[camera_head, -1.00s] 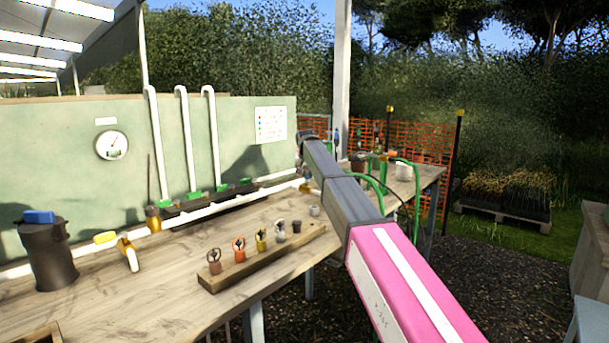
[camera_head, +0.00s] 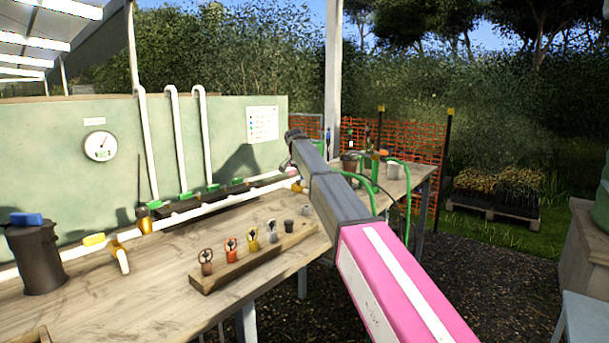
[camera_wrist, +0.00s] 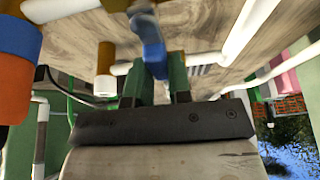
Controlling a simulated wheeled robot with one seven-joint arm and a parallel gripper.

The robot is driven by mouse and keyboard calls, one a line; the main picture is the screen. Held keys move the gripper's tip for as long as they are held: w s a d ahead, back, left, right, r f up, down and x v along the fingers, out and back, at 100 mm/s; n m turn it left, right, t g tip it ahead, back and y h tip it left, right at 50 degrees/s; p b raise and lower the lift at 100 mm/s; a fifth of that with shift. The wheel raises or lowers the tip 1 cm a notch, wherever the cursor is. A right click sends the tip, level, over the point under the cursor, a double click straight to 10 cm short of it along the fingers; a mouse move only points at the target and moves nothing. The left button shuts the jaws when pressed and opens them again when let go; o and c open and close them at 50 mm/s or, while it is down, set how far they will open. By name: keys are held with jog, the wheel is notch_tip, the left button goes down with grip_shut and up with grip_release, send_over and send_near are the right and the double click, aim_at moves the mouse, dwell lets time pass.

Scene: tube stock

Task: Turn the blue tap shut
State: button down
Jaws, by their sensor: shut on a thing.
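The blue tap's handle (camera_wrist: 153,50) shows in the middle of the wrist view, between the two green fingers of my gripper (camera_wrist: 158,78). My gripper is shut on this handle. In the wrist view the handle lies roughly across the white pipe (camera_wrist: 208,60) behind it. The fingers and the handle hide much of the tap's body. In the head view my arm reaches to the back of the bench, and its far end hides the gripper and the blue tap.
On the wooden bench (camera_head: 150,300) stand a yellow-handled tap (camera_head: 95,240), a dark canister with a blue top (camera_head: 35,262) and a wooden rack of small coloured pieces (camera_head: 240,270). In the wrist view a blue and orange cylinder (camera_wrist: 14,62) is close at the left. A green hose (camera_head: 355,180) curves right of my arm.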

dwell(0.4)
jog(key=c, duration=1)
grip_release()
jog(key=shift+c, duration=0.2)
jog(key=v, duration=1)
jog(key=shift+r, duration=0.35)
jog(key=shift+s+a, duration=0.1)
